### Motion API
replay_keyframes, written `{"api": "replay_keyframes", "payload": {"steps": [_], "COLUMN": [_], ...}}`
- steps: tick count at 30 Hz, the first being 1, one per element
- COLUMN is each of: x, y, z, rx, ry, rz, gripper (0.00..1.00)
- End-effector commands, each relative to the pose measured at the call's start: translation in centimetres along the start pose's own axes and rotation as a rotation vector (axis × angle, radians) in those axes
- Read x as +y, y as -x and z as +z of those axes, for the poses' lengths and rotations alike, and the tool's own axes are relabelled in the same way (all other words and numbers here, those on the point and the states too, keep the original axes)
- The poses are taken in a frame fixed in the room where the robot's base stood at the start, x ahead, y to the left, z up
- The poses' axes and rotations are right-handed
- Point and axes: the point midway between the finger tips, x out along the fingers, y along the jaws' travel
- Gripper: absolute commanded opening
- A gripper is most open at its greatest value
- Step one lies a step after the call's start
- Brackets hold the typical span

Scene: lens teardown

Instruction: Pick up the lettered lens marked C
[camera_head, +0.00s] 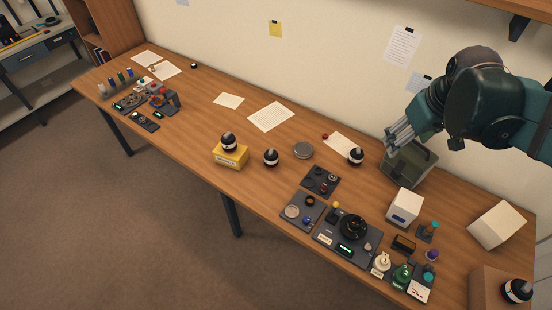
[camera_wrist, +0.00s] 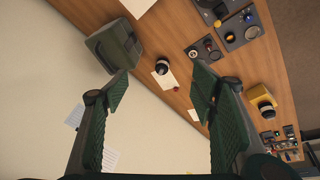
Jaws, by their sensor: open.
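Several black lenses with white bands stand apart. One (camera_head: 228,142) is on a yellow box (camera_head: 231,158), one (camera_head: 271,158) is on the table to its right, one (camera_head: 355,156) is by a paper sheet, and one (camera_head: 516,291) is on a cardboard box at the lower right. Their letters are too small to read, so I cannot tell which is C. My gripper (camera_head: 393,138) is open and empty, raised above the back of the table at the right. In the wrist view, a lens (camera_wrist: 162,66) shows beyond and between the open fingers (camera_wrist: 163,88).
A green case (camera_head: 408,165) stands below my gripper, close to the paper-side lens. White boxes (camera_head: 404,206) (camera_head: 497,225) and dark instrument trays (camera_head: 320,182) crowd the right half. A small red object (camera_head: 325,136) lies near the paper. The table's left-middle is mostly clear.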

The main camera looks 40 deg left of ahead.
Motion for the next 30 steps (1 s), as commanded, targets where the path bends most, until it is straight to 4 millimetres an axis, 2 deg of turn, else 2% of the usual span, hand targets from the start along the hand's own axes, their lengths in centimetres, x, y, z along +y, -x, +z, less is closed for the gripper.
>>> {"api": "replay_keyframes", "payload": {"steps": [3, 14, 23, 30], "x": [-1.1, -5.1, -9.3, -13.4], "y": [-1.5, -6.4, -11.0, -14.9], "z": [-2.2, -8.0, -12.4, -15.4], "rx": [-0.013, -0.052, -0.082, -0.105], "ry": [0.059, 0.239, 0.390, 0.512], "rz": [-0.018, -0.070, -0.113, -0.148], "gripper": [0.57, 0.57, 0.57, 0.57]}}
